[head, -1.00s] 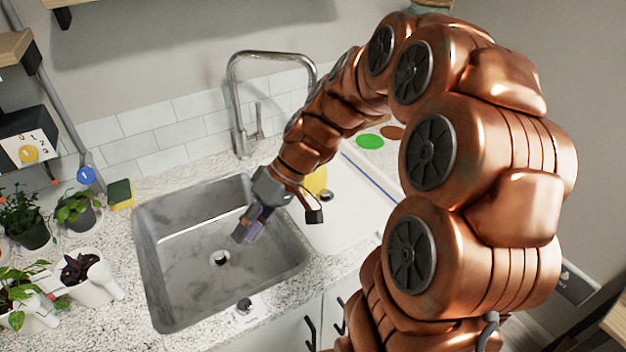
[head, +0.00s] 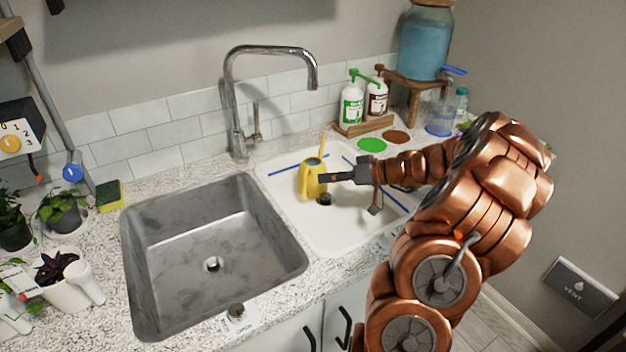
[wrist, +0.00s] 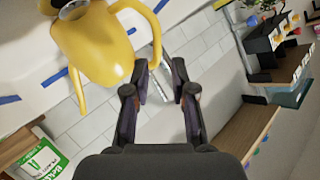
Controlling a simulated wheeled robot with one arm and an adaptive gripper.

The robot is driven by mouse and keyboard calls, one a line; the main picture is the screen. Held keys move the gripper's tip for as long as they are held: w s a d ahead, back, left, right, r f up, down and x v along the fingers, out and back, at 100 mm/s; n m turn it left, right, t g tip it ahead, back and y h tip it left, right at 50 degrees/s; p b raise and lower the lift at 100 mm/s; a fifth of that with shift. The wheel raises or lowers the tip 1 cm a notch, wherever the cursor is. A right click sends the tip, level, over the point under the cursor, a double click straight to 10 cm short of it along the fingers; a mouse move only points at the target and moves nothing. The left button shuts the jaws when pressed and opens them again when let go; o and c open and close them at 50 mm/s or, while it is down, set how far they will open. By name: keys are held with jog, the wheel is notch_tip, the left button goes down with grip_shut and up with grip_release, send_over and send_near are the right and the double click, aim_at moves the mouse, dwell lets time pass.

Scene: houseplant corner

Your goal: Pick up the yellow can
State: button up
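The yellow can (head: 309,184), a watering can with a spout and a handle, stands on the white drainboard (head: 285,212) right of the sink. In the wrist view the can (wrist: 95,45) fills the upper left, with its curved handle near the fingers. My gripper (head: 348,195) is just right of the can, and one finger overlaps the can's edge in the head view. In the wrist view my gripper (wrist: 160,75) has its fingers apart with nothing between them. I cannot tell whether a finger touches the can.
The steel sink (head: 155,275) is empty, with a tall faucet (head: 232,95) behind it. Two pump bottles (head: 352,105) stand behind the drainboard, near a blue-filled dispenser (head: 425,45). Potted plants (head: 60,210) and a sponge (head: 109,195) are at left.

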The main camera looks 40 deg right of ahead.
aim_at(305, 183)
jog(key=shift+p+x, duration=0.75)
jog(key=shift+x, duration=1.05)
jog(key=shift+d+p+x, duration=0.25)
jog(key=shift+p+x, duration=0.35)
jog(key=shift+x, duration=1.4)
jog(key=shift+w+f, duration=0.1)
jog(key=shift+f, duration=0.05)
grip_shut()
